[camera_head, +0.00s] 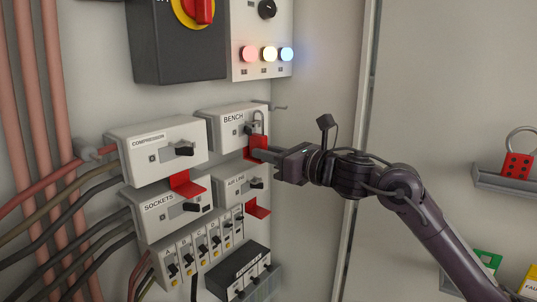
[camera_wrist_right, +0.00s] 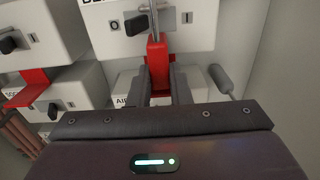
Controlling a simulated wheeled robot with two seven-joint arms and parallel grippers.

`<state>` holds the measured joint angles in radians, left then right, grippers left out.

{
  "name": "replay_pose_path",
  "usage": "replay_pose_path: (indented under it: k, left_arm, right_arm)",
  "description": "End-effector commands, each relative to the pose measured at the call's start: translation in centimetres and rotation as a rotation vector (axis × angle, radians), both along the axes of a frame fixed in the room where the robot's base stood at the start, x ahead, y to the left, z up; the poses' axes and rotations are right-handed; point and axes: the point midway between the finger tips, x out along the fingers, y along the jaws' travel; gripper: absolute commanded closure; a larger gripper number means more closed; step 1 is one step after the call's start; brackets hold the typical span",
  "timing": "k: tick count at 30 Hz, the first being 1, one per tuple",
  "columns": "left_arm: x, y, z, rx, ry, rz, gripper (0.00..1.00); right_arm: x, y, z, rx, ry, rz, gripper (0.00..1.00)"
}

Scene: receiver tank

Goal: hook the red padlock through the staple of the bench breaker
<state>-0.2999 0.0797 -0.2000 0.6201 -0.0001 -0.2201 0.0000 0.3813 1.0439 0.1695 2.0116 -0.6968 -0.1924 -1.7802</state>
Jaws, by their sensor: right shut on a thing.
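The bench breaker (camera_head: 228,128) is a pale box labelled BENCH in the upper row on the panel; its lower front also shows in the right wrist view (camera_wrist_right: 200,38). My right gripper (camera_head: 258,155) is shut on the red padlock (camera_head: 258,142), holding it upright in front of the breaker's right side. In the right wrist view the red padlock (camera_wrist_right: 157,65) stands between the two fingers of the right gripper (camera_wrist_right: 161,85), its grey shackle pointing up. I cannot tell whether the shackle passes through the staple. My left gripper is not in view.
The COMPRESSOR (camera_head: 165,160), SOCKETS (camera_head: 165,222) and AIR LINE (camera_head: 230,190) boxes surround it, with red flaps sticking out. A thin grey hook (camera_head: 279,107) juts out right of the bench breaker.

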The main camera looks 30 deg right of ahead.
Motion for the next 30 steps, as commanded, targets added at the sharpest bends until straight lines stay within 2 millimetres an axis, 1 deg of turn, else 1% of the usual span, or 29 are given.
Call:
replay_pose_path:
  k: [8, 9, 12, 15, 23, 26, 30]
  left_arm:
    - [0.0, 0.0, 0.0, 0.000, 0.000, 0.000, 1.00]
    - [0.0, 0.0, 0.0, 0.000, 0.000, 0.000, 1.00]
    - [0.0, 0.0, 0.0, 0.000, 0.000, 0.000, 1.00]
    - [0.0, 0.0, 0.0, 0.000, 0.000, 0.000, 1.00]
    - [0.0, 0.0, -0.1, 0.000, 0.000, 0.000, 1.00]
    - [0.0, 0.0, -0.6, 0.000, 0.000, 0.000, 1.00]
    - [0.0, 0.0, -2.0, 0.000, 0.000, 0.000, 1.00]
  right_arm:
    - [0.0, 0.0, 0.1, 0.001, -0.002, 0.000, 1.00]
    - [0.0, 0.0, 0.1, 0.001, -0.002, 0.000, 0.81]
    - [0.0, 0.0, 0.1, 0.000, -0.001, 0.000, 0.68]
    - [0.0, 0.0, 0.1, 0.000, -0.001, 0.000, 0.57]
    - [0.0, 0.0, -0.1, 0.000, 0.001, 0.000, 0.57]
    - [-0.4, -0.3, -0.2, -0.001, 0.000, -0.001, 0.57]
    - [-1.9, -0.8, -0.6, -0.003, 0.000, -0.002, 0.57]
